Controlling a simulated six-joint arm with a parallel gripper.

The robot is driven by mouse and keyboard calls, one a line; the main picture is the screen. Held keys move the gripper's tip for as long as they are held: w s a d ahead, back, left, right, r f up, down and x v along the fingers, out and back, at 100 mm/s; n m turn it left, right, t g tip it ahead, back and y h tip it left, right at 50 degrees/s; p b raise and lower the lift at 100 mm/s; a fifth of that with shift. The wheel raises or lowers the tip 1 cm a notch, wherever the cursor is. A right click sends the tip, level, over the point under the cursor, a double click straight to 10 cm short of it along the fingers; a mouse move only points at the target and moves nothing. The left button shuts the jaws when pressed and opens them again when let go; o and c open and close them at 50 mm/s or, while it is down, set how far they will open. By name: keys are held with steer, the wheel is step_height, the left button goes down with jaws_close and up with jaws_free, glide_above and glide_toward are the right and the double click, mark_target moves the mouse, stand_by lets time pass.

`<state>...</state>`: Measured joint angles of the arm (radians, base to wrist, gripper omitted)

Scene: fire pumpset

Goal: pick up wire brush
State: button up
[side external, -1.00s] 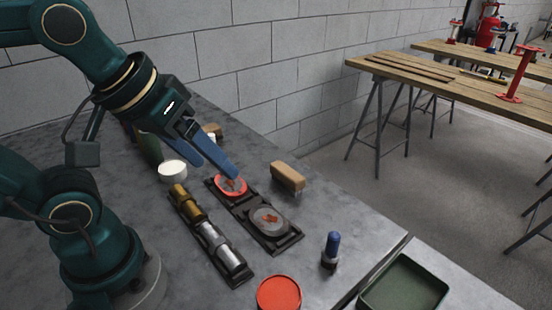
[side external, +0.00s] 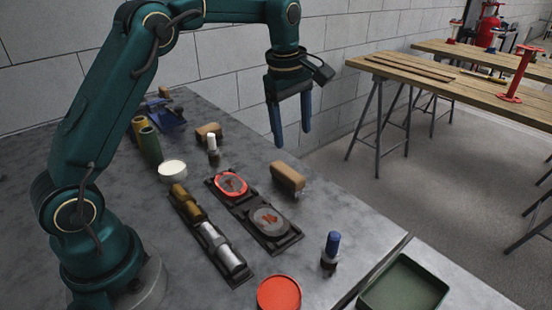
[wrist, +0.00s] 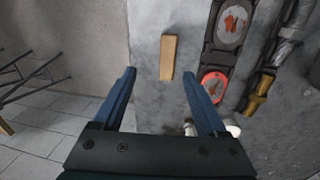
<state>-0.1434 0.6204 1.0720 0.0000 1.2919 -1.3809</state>
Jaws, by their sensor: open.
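A wooden block-shaped brush (side external: 287,176), which looks like the wire brush, lies near the bench's back edge, beside the black holder. In the wrist view its tan top (wrist: 168,57) shows between and ahead of the fingertips. A similar wooden block (side external: 208,132) lies farther off on the bench; I cannot tell for sure which is the wire brush. My gripper (side external: 292,136) points down with its blue fingers apart and empty, above the nearer block and not touching it. The fingers also frame the wrist view (wrist: 159,73).
A black holder (side external: 279,246) bears red and grey discs next to the nearer block. A rack of brass and silver cylinders (side external: 205,229), a white round tub (side external: 172,170), a white-capped bottle (side external: 213,150), a blue-capped bottle (side external: 331,250), a red lid (side external: 279,293) and a green tray (side external: 405,284) stand around.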

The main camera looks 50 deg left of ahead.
mark_target(287, 170)
steer(key=shift+n+g, duration=0.3)
steer(key=shift+g, duration=0.6)
steer(key=f, duration=0.2)
steer(key=a+f, duration=0.1)
steer(key=f, duration=0.4)
steer(key=shift+w+a+f, duration=0.25)
steer(key=shift+f, duration=2.75)
jaws_close()
